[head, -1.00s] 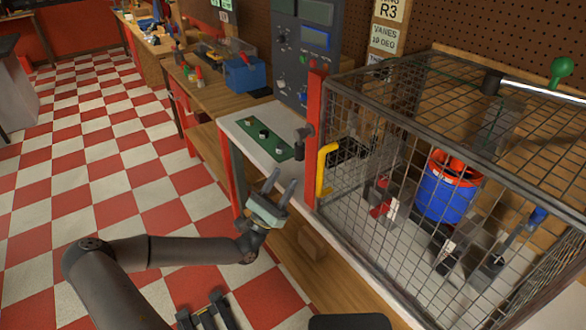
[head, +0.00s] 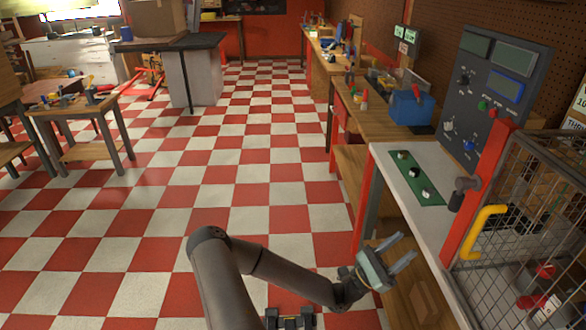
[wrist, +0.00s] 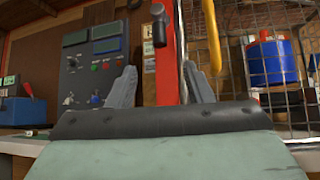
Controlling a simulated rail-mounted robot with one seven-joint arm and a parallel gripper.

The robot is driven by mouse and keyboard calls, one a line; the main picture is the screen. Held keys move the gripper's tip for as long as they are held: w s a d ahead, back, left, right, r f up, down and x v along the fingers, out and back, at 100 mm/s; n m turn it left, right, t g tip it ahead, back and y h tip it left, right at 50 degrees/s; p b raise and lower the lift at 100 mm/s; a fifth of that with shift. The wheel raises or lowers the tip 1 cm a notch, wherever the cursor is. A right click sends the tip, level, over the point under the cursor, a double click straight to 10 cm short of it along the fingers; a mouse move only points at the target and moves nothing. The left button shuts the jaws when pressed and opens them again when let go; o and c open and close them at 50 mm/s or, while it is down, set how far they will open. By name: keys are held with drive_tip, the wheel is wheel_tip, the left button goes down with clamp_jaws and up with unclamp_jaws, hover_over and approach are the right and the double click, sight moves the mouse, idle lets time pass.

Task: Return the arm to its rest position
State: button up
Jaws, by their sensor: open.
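My arm is bent low in front of the workbench in the head view. My gripper (head: 398,256) is open and empty, its two fingers apart and pointing up and right toward the bench edge. In the wrist view my gripper (wrist: 160,90) shows its two grey fingers spread, with nothing between them. Beyond them stand the red post (wrist: 166,60) and the yellow handle (wrist: 213,38) of the wire cage.
The bench top (head: 405,203) carries a green strip (head: 417,178) with several small parts. A grey control panel (head: 490,95) stands behind it. The wire cage (head: 535,215) is at right; a blue rotor (wrist: 273,62) is inside it.

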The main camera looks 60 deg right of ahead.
drive_tip(key=w+a+f+m+t+y, duration=0.2)
drive_tip(key=w+a+m+t+y, duration=0.35)
drive_tip(key=w+a+y, duration=0.4)
drive_tip(key=w+a+f+m+t+y, duration=0.2)
drive_tip(key=w+a+m+t+y, duration=0.2)
drive_tip(key=w+a+m+y, duration=0.8)
drive_tip(key=w+a+r+n+t, duration=0.1)
drive_tip(key=a+r+n+t, duration=0.1)
drive_tip(key=a, duration=0.6)
drive_tip(key=w+a+r+n+t+h, duration=0.1)
drive_tip(key=w+a+r+n+t, duration=0.1)
drive_tip(key=a, duration=0.6)
drive_tip(key=w+a+r+n+t+h, duration=0.1)
drive_tip(key=w+a+r+n+t, duration=0.1)
drive_tip(key=a+r+n+t, duration=0.2)
drive_tip(key=a+r+t, duration=0.2)
drive_tip(key=a, duration=0.2)
drive_tip(key=shift+r, duration=0.15)
drive_tip(key=shift+a, duration=0.1)
